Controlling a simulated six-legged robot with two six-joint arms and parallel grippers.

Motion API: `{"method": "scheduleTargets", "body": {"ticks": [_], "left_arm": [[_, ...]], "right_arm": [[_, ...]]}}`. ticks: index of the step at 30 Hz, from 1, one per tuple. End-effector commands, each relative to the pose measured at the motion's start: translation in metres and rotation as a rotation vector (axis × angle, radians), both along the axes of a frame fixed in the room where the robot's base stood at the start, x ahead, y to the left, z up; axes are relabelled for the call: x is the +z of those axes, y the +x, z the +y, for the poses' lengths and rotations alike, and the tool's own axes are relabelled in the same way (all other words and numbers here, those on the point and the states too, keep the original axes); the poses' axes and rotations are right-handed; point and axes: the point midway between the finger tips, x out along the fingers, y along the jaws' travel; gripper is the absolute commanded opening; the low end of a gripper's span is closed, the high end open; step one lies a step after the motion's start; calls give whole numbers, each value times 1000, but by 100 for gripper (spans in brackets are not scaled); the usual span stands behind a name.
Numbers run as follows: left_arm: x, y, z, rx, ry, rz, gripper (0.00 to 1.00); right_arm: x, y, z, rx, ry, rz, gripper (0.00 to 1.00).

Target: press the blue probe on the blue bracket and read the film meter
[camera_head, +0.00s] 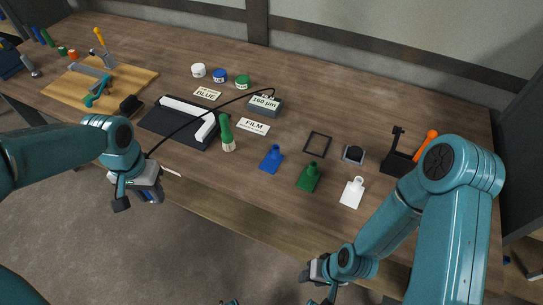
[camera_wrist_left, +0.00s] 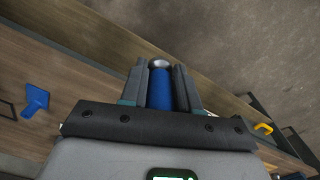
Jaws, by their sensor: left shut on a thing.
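The blue probe (camera_wrist_left: 160,88), a blue cylinder with a silvery tip, is held between the fingers of my left gripper (camera_wrist_left: 160,82). In the head view my left gripper (camera_head: 146,192) hangs in front of the table's front edge, with the probe mostly hidden. The blue bracket (camera_head: 271,158) lies flat on the table, to the right of this gripper and apart from it; it also shows in the left wrist view (camera_wrist_left: 35,101). The film meter (camera_head: 264,105) reads 160 µm, and a black cable runs from it toward my left gripper. My right gripper (camera_head: 318,275) is low at the bottom; its fingers are unclear.
A green bracket (camera_head: 308,177) and a white bracket (camera_head: 352,192) lie right of the blue one. A green probe (camera_head: 227,132) stands beside a black mat (camera_head: 160,124) with white rests. A FILM card (camera_head: 253,126) lies before the meter. A black frame (camera_head: 317,145) lies behind the brackets.

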Motion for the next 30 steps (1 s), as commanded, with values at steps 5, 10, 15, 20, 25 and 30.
{"method": "scheduleTargets", "body": {"ticks": [5, 10, 15, 20, 25, 30], "left_arm": [[0, 0, 0, 0, 0, 0, 0], [0, 0, 0, 0, 0, 0, 0], [-4, 11, -21, 14, -1, 1, 0], [-10, 29, -62, 57, 0, 1, 0], [-12, 34, -75, 79, 0, 0, 0], [-12, 35, -75, 77, 0, 0, 0]], "right_arm": [[0, 0, 0, 0, 0, 0, 43], [0, 0, 0, 0, 0, 0, 43], [0, 0, 0, 0, 0, 0, 43], [0, 0, 0, 0, 0, 0, 43], [0, 0, 0, 0, 0, 0, 43], [0, 0, 0, 0, 0, 0, 43]]}}
